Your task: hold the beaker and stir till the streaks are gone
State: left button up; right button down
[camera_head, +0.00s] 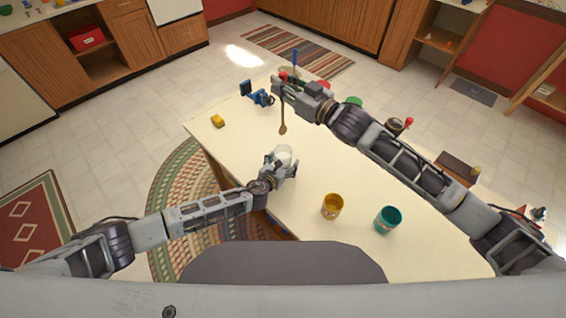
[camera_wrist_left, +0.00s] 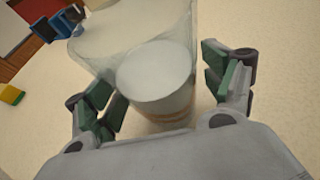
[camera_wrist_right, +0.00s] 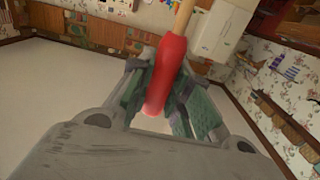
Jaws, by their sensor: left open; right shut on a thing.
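The clear glass beaker (camera_head: 284,154) stands on the cream table with pale, whitish contents. In the left wrist view it (camera_wrist_left: 155,75) sits between my left gripper's (camera_wrist_left: 162,82) fingers, with a visible gap at the right finger. My left gripper (camera_head: 279,166) is open around it. My right gripper (camera_head: 284,88) is shut on the red handle (camera_wrist_right: 168,75) of a wooden spoon (camera_head: 283,122). The spoon hangs bowl down above the table, beyond the beaker and apart from it. I cannot make out streaks in the contents.
My right arm spans the table's right side.

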pick_arm(q)
jog(key=c, duration=1.1)
jog(key=o, duration=0.5)
jog(key=c, duration=0.5)
pick_arm(e)
jog(key=shift+f, duration=2)
